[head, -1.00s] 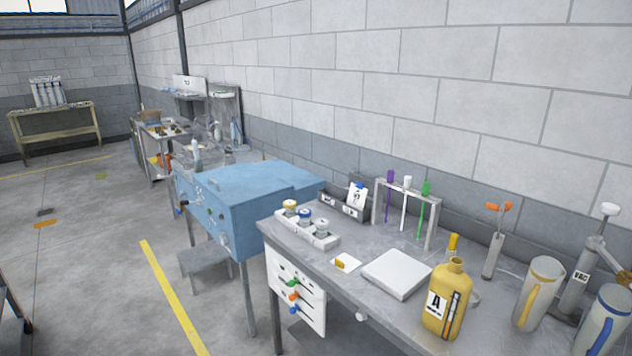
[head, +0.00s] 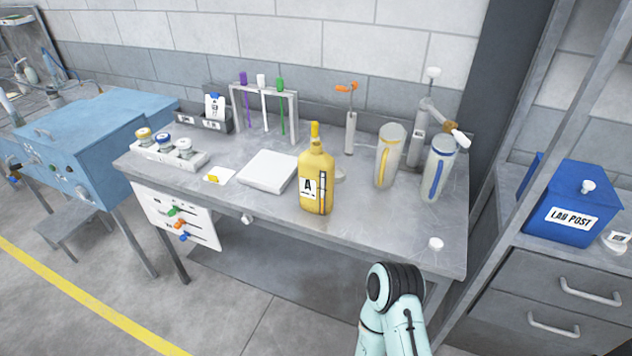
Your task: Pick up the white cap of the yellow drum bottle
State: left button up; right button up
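The yellow drum bottle (head: 317,182) with a black "A" label stands upright near the front edge of the grey bench. Its neck shows no white cap on it; a narrow yellow piece (head: 314,132) shows just above or behind the neck. A small white round cap-like piece (head: 435,244) sits at the bench's front right corner. I cannot tell for sure that it is the bottle's cap. A teal link of my arm with a dark joint shows at the bottom, below the bench front. Neither gripper's fingers are in view.
A white flat plate (head: 269,171) lies left of the bottle. Two clear jugs, yellow-striped (head: 391,155) and blue-striped (head: 439,168), stand to the right. A rack (head: 294,109) with coloured-top sticks stands behind. The bench's front right surface is mostly clear. A shelf post (head: 535,145) rises at right.

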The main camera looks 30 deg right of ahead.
aim_at(436, 244)
jog(key=z, duration=2)
jog(key=u, duration=0.85)
jog(key=l+u, duration=0.2)
jog(key=u, duration=0.25)
jog(key=l+u, duration=0.25)
jog(key=u, duration=0.2)
jog(key=l+u, duration=0.2)
jog(key=u, duration=0.3)
jog(key=k+l+u, duration=0.1)
jog(key=l+u, duration=0.15)
jog(key=k+l+u, duration=0.35)
jog(key=l+u, duration=0.15)
jog(key=l, duration=0.15)
jog(key=k+l+u, duration=0.1)
jog(key=k+l, duration=0.35)
jog(key=l, duration=0.15)
jog(key=k+l+u, duration=0.1)
jog(key=k+l, duration=0.4)
jog(key=l, duration=0.1)
